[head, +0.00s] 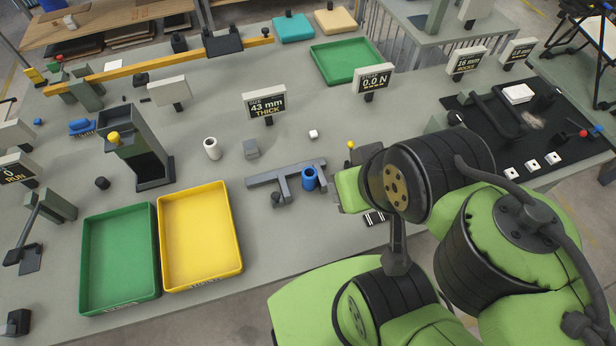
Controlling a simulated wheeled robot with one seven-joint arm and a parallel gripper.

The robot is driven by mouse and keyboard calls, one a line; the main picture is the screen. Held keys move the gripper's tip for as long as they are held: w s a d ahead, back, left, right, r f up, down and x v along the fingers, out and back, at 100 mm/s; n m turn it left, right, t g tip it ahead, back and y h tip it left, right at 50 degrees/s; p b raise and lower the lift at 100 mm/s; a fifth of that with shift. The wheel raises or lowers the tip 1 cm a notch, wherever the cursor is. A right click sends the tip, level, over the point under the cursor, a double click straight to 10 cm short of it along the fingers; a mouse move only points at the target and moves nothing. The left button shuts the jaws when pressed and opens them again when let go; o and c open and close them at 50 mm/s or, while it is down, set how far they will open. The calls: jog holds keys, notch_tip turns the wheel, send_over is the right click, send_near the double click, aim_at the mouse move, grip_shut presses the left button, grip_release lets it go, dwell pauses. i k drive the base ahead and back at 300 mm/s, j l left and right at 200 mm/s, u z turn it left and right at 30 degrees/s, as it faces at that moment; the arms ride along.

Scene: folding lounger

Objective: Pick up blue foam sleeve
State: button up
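A blue foam sleeve (309,180), a short upright hollow cylinder, stands on the grey workbench at the front middle. It is at the front edge of a dark grey bracket (266,180) with two arms, close beside the right arm; I cannot tell whether they touch. My green and black arm fills the lower right of the head view, with its nearest visible part just right of the sleeve. My gripper cannot be made out; my own arm may hide it.
A yellow tray (236,262) and a green tray (88,298) lie left of the sleeve. A dark stand (150,145) rises at left. The bench just before the sleeve is clear.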

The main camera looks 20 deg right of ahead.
aim_at(309, 175)
jog(key=l+u, duration=0.15)
jog(key=u, duration=0.3)
jog(key=l+u, duration=0.1)
jog(key=u, duration=0.35)
jog(key=l+u, duration=0.1)
jog(key=u, duration=0.35)
jog(key=k+l+u, duration=0.1)
jog(key=u, duration=0.35)
jog(key=k+u, duration=0.1)
jog(key=u, duration=0.3)
